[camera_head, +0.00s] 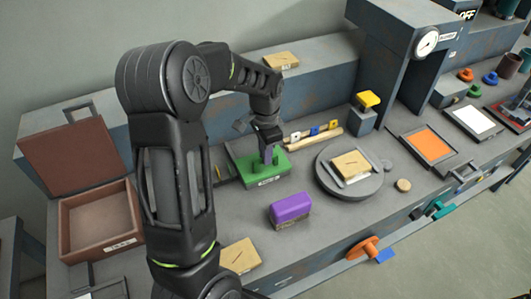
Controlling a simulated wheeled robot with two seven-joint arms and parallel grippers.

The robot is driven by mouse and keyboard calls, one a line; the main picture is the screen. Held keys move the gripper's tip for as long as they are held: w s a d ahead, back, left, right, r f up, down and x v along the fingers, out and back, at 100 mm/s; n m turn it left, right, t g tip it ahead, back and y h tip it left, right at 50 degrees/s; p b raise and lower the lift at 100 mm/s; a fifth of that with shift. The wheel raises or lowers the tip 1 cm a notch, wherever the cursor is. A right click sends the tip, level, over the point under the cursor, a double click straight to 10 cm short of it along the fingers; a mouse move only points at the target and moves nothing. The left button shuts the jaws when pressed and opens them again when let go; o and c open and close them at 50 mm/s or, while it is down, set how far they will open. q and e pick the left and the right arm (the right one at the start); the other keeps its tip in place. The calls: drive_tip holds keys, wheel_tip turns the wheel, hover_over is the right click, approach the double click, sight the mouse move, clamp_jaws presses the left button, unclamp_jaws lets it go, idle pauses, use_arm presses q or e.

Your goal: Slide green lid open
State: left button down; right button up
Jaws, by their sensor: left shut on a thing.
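The green lid (246,166) lies flat on a low box on the grey bench, in the middle of the head view. A small white label shows on the front of the box. My left gripper (268,157) comes down from above and is shut on an upright green part of the lid, towards its right side. A dark slotted part (223,172) shows beside the lid's left edge. My right gripper is not in view.
A purple block (289,207) stands in front of the lid. A round grey turntable (362,188) with a wooden plate is to the right. An open brown box (77,246) is at the left. Small coloured blocks on a wooden strip (314,139) lie behind.

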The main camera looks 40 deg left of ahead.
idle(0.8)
use_arm(q)
drive_tip(key=w+a, duration=0.4)
drive_tip(key=a, duration=0.4)
drive_tip(key=shift+w, duration=0.15)
drive_tip(key=shift+a, duration=0.1)
drive_tip(key=c, duration=1.4)
unclamp_jaws()
drive_tip(key=shift+c, duration=0.2)
drive_tip(key=shift+r, duration=0.1)
wheel_tip(320, 180, up, 8)
drive_tip(key=b, duration=0.1)
drive_tip(key=shift+f, duration=0.2)
drive_tip(key=shift+f, duration=0.1)
